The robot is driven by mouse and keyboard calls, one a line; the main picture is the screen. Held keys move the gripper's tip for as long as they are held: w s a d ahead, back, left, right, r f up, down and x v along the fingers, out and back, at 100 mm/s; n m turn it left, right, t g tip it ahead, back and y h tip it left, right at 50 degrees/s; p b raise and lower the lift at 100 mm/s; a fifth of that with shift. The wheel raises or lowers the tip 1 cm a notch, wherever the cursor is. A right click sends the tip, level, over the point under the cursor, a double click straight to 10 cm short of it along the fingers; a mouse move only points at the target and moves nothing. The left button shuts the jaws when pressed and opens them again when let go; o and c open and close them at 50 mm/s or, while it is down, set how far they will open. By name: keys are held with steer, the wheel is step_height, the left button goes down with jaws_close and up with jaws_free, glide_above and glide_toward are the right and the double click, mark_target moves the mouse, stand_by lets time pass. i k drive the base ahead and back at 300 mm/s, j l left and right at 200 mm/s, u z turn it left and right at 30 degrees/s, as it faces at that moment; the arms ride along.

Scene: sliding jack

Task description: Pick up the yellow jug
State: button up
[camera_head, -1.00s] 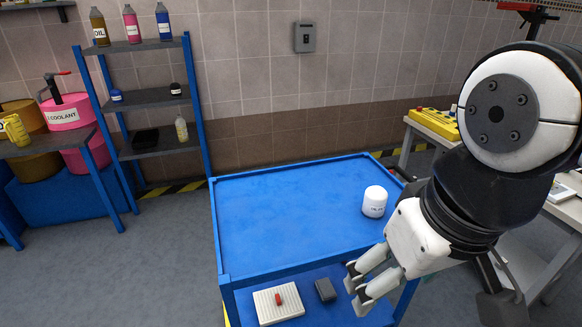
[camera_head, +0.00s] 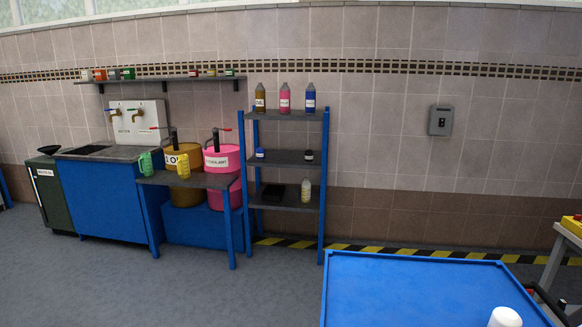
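A small yellow jug (camera_head: 184,167) shows at the left of the head view. It appears to stand on the narrow dark-topped table (camera_head: 190,181), in front of the brown drum (camera_head: 177,150). My gripper is out of view.
A pink drum (camera_head: 228,158) stands beside the brown one. A blue shelf rack (camera_head: 326,180) with bottles is right of the table. A blue cart (camera_head: 410,290) with a white canister (camera_head: 505,317) fills the lower right. Grey floor (camera_head: 150,290) before the table is clear.

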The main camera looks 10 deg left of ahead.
mark_target(183, 167)
steer(key=j+u, duration=0.1)
steer(key=u, duration=1.3)
steer(key=i+u, duration=0.25)
steer(key=i, duration=1.85)
steer(key=i+l, duration=0.1)
steer(key=i, duration=2.5)
steer(key=i+z, duration=0.4)
steer(key=i+j+z, duration=0.15)
steer(key=z, duration=0.25)
steer(key=i+j+z, duration=0.4)
steer(key=l+z, duration=0.1)
steer(key=z, duration=0.3)
